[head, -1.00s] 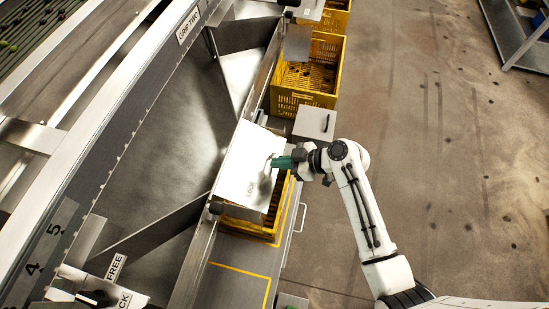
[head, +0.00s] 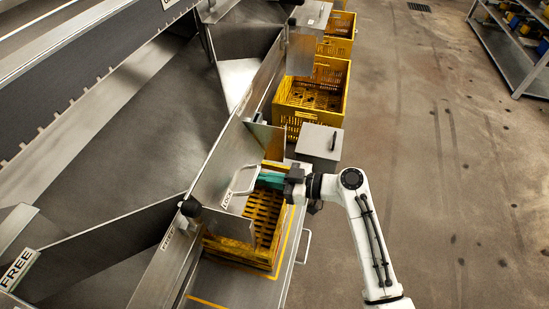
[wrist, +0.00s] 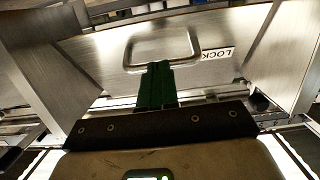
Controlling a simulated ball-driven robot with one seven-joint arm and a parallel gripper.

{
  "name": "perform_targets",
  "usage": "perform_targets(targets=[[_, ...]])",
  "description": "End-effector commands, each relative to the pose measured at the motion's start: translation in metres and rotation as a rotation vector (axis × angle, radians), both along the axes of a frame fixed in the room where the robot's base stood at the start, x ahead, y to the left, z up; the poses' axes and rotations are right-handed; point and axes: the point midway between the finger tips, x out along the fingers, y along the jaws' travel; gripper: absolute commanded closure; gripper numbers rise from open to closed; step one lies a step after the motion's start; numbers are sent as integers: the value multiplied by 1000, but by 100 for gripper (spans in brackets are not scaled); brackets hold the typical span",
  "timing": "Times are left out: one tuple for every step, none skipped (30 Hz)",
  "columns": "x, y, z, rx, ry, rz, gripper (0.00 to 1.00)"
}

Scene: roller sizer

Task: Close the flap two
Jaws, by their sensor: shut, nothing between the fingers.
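A bare metal flap (head: 216,164) with a bent-rod handle (head: 240,178) and a LOCK label (head: 227,198) stands steeply at the edge of the chute, behind a yellow crate. No number is readable on it. In the wrist view the flap (wrist: 85,52) fills the upper part, with its handle (wrist: 128,55) in the middle. My gripper (head: 262,180) has green fingers, shut with nothing between them. The fingertips (wrist: 157,66) overlap the handle's lower bar in the wrist view; I cannot tell whether they touch it or the flap.
The yellow crate (head: 260,222) sits below my gripper, and another yellow crate (head: 311,100) stands farther back. A grey box with a dark handle (head: 319,143) is just beyond my gripper. A FREE label (head: 17,269) is at lower left. The floor on the right is clear up to a shelf (head: 515,55).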

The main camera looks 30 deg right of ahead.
Motion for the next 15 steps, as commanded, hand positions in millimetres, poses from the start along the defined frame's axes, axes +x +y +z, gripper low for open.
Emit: perform_targets(targets=[[4,3,-15,-2,-2,2,100],[6,4,-17,-2,-2,2,100],[9,5,-20,-2,-2,2,100],[11,7,-22,-1,-1,1,100],[13,8,-25,-1,-1,1,100],[15,9,-28,6,-6,0,100],[16,10,-31,23,-19,0,100],[18,12,-32,36,-33,0,100],[20,14,-34,53,-50,-1,100],[21,15,-36,65,-62,0,100],[22,16,-37,76,-73,1,100],[24,18,-39,90,-88,0,100],[25,20,-39,95,-94,0,100],[27,21,-39,93,-94,2,100],[28,22,-40,91,-94,1,100]])
